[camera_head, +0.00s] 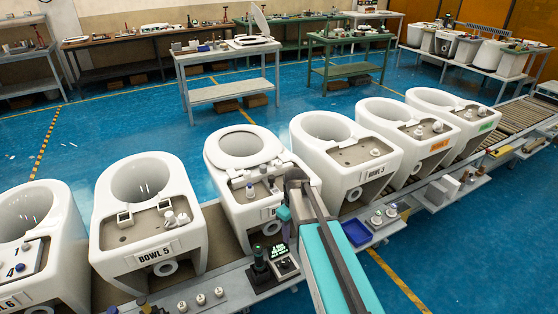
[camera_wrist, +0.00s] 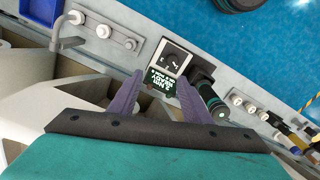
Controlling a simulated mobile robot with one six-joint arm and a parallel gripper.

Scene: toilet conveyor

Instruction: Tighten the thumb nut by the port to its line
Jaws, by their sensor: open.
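My gripper (camera_wrist: 158,98) is open and empty in the wrist view, its two purple fingers spread apart. In the head view my gripper (camera_head: 285,205) is at the front right of the bowl with the closed seat (camera_head: 240,147). A round white port (camera_head: 272,228) shows low on that bowl's front, partly beside my arm. I cannot make out the thumb nut or its line in either view. A box with a dial (camera_wrist: 173,60) and a dark display with green text (camera_wrist: 160,79) lie beyond the fingertips. The same box (camera_head: 285,262) stands on the ledge in the head view.
A dark green-banded cylinder (camera_head: 259,258) stands beside the box, and shows in the wrist view (camera_wrist: 210,98). Several white knobs (camera_head: 201,299) line the ledge to the left. A blue tray (camera_head: 357,232) is to the right. More bowls (camera_head: 145,200) stand on both sides.

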